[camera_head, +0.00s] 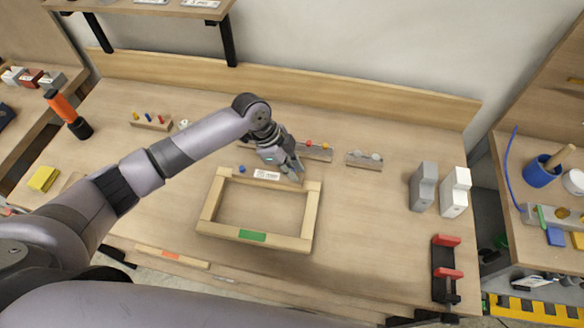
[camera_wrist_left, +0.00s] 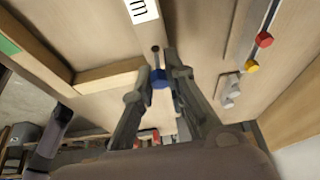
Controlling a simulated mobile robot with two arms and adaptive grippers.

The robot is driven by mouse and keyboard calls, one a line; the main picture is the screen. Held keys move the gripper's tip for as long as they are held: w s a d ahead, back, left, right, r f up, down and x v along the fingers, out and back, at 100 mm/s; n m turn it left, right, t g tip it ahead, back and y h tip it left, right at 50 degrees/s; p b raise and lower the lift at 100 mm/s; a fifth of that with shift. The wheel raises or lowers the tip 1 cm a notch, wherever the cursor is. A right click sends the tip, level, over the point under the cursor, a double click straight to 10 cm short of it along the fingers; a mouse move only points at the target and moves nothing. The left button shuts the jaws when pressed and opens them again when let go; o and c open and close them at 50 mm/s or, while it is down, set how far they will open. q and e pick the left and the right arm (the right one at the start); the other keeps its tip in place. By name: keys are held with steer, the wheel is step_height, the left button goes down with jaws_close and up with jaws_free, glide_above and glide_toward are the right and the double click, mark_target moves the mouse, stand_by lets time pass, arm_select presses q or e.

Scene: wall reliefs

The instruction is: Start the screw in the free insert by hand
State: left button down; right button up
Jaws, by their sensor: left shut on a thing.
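A wooden frame (camera_head: 207,210) lies on the workbench, with a white label on its far rail and a green one on its near rail. My left gripper (camera_head: 298,174) is at the far right corner of the frame, pointing down. In the left wrist view its fingers (camera_wrist_left: 158,76) are shut on a screw with a blue head (camera_wrist_left: 158,79). A small dark round spot shows just beyond the head, over the rail; I cannot tell whether it is the insert or the screw's tip. Another blue head (camera_head: 241,168) shows at the frame's far left. My right gripper is out of view.
Behind the gripper stand a holder with red and yellow pieces (camera_head: 318,150) and a small holder (camera_head: 364,161). Grey (camera_head: 423,187) and white (camera_head: 455,192) blocks and a red-black stand (camera_head: 445,270) are at right. Bench between frame and blocks is clear.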

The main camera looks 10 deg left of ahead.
arm_select(q)
steer(key=shift+f+b, duration=0.35)
steer(key=shift+f, duration=0.4)
steer(key=shift+r, duration=0.15)
steer(key=shift+r+p, duration=0.5)
steer(key=shift+p, duration=0.2)
steer(key=shift+p, duration=0.45)
stand_by(1.1)
steer(key=shift+f+b, duration=0.4)
steer(key=shift+f, duration=0.2)
steer(key=c, duration=1.5)
jaws_free()
steer(key=shift+c, duration=0.2)
steer(key=v, duration=1.2)
